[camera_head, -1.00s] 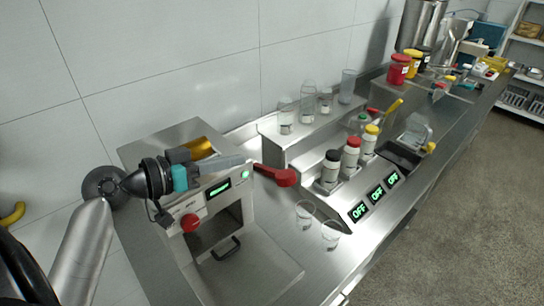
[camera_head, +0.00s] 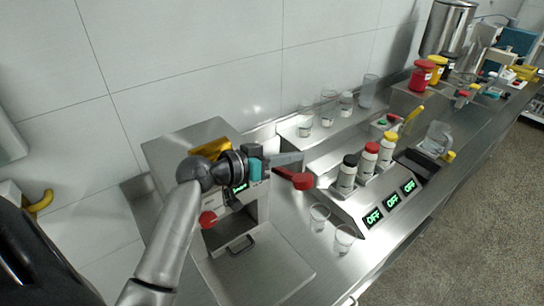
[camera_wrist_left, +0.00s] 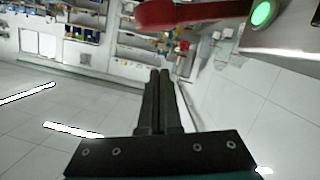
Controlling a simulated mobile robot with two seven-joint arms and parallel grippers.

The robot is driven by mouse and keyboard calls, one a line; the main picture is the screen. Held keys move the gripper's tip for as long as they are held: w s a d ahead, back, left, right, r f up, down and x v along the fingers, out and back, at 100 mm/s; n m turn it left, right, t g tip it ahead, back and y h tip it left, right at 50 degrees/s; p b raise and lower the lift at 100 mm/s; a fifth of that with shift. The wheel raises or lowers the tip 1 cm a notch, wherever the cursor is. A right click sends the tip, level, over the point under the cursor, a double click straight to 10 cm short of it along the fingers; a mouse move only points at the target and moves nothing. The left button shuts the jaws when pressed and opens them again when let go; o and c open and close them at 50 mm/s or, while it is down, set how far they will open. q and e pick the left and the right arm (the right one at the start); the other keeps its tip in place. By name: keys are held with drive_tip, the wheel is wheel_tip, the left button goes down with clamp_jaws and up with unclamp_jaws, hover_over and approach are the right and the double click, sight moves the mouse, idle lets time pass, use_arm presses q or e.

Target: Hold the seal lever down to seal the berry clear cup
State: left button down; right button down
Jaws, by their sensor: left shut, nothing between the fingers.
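The steel sealing machine (camera_head: 165,150) stands at the left end of the counter, with a small green display and a red knob (camera_head: 207,219) on its front. Its red seal lever (camera_head: 295,179) sticks out to the right. My left gripper (camera_head: 299,158) lies across the machine's top, its shut fingers pointing right, just above the lever in the head view. In the left wrist view the fingers (camera_wrist_left: 160,75) are empty and the lever (camera_wrist_left: 190,12) crosses the top, apart from them. My right gripper is out of view.
Two clear cups (camera_head: 319,216) (camera_head: 343,238) stand on the counter right of the machine. Several bottles (camera_head: 367,160) stand behind a panel with OFF displays (camera_head: 391,201). A shelf with clear cups (camera_head: 304,126) is behind. A green button (camera_wrist_left: 262,13) sits beside the lever.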

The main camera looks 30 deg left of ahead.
sight(296, 183)
use_arm(q)
drive_tip(key=f, duration=0.2)
drive_tip(key=d+f, duration=0.1)
drive_tip(key=shift+s+d+f, duration=0.1)
drive_tip(key=shift+s+f, duration=0.15)
drive_tip(key=shift+f, duration=0.15)
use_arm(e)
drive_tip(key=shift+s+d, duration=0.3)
use_arm(q)
drive_tip(key=shift+f, duration=0.1)
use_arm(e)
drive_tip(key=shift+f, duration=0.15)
